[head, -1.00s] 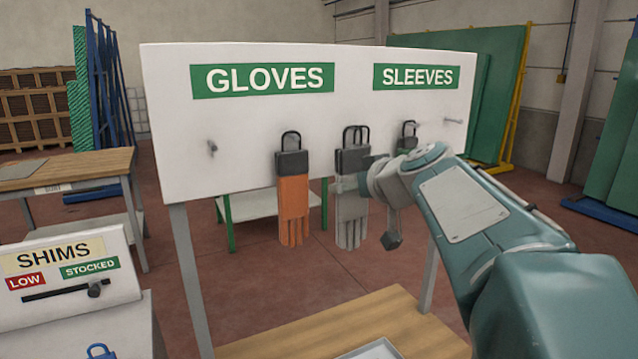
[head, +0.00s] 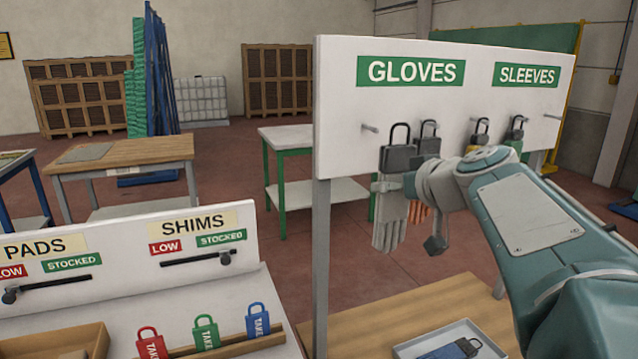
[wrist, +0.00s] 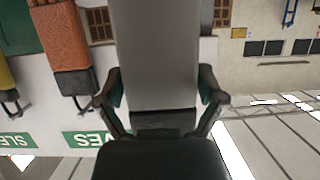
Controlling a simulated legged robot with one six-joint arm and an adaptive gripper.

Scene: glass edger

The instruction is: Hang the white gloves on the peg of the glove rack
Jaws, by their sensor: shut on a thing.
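The white gloves (head: 390,232), greyish with a dark cuff and a black loop on top, hang upright from my gripper (head: 388,187), which is shut on the cuff. They also fill the middle of the wrist view (wrist: 160,50), between the two fingers of my gripper (wrist: 160,90). The glove rack (head: 340,90) is a white upright board. A bare peg (head: 370,128) sticks out under the GLOVES sign, up and left of the loop. The loop looks apart from this peg; their depth gap is hard to tell. Orange gloves (head: 421,213) hang to the right, partly hidden.
Dark-cuffed items hang under the SLEEVES sign (head: 527,75), partly behind my arm. A blue item lies in a tray (head: 405,350) on the wooden table (head: 370,318) below. A shims stand (head: 250,240) with coloured tags is at the left. Space left of the board is open.

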